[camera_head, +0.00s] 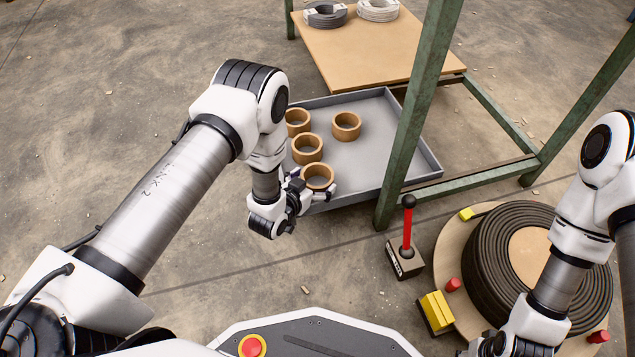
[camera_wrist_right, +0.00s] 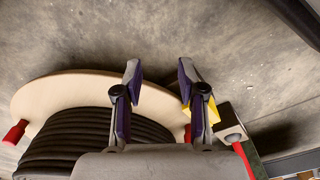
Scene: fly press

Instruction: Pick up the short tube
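Several short tan tubes stand in the grey tray: one at the back left (camera_head: 297,117), one at the right (camera_head: 346,120), one in the middle (camera_head: 307,141) and a front one (camera_head: 318,171). My left gripper (camera_head: 312,190) is at the front one, its fingers at either side of that tube's near part. I cannot tell whether they touch or clamp it. The tube is upright, its lower part hidden by the gripper. My right gripper (camera_wrist_right: 158,75) is open and empty, over the floor beside the coil.
The grey tray (camera_head: 405,150) lies beside green posts (camera_head: 420,90) and a wooden board (camera_head: 370,55) bearing two coils. A red-handled lever box (camera_head: 405,258), a yellow block (camera_head: 436,312) and a large black coil (camera_head: 490,260) on a round board are at the right.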

